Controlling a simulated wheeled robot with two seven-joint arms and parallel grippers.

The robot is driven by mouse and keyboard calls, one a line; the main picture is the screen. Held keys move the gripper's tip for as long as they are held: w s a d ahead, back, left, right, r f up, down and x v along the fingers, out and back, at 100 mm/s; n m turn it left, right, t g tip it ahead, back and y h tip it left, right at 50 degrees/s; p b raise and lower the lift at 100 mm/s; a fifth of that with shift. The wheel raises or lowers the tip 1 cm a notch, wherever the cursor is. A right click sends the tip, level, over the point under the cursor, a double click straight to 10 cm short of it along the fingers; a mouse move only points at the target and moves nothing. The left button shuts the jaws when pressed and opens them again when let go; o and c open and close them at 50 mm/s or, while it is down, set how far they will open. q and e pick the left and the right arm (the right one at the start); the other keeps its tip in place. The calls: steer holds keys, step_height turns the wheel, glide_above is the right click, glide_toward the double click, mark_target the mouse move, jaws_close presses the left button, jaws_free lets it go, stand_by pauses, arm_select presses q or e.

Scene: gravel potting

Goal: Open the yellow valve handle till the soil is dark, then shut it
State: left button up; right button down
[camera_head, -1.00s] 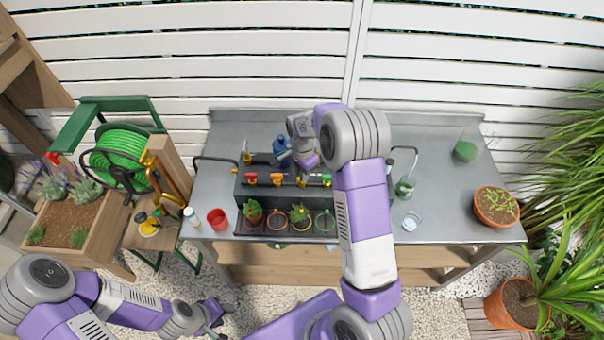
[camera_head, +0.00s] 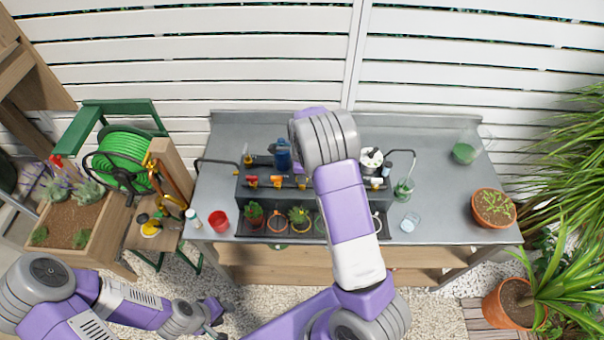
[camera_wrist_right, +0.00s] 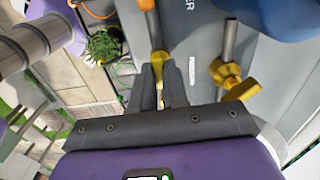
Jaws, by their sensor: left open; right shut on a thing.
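In the right wrist view my right gripper (camera_wrist_right: 161,85) is shut on the yellow valve handle (camera_wrist_right: 159,62), which shows mostly between and just beyond the fingers. In the head view my right arm hides this gripper; the yellow handle (camera_head: 301,182) shows beside the arm in the row of coloured handles. The potted plant with the yellow ring (camera_head: 299,216) stands below it; the plant also shows in the wrist view (camera_wrist_right: 103,45). Its soil is too small and covered to judge. My left gripper (camera_head: 215,318) is open and empty at the lower left, away from the bench.
Red (camera_head: 252,181) and orange (camera_head: 277,181) handles sit left of the yellow one. A blue container (camera_head: 282,154) stands behind. A red cup (camera_head: 218,221), a glass (camera_head: 409,222) and a terracotta pot (camera_head: 493,208) are on the bench (camera_head: 440,225). The bench's right part has free room.

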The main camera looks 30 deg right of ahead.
stand_by(0.5)
steer(key=c, duration=1.1)
jaws_free()
steer(key=shift+c, duration=0.2)
steer(key=shift+r, duration=3.8)
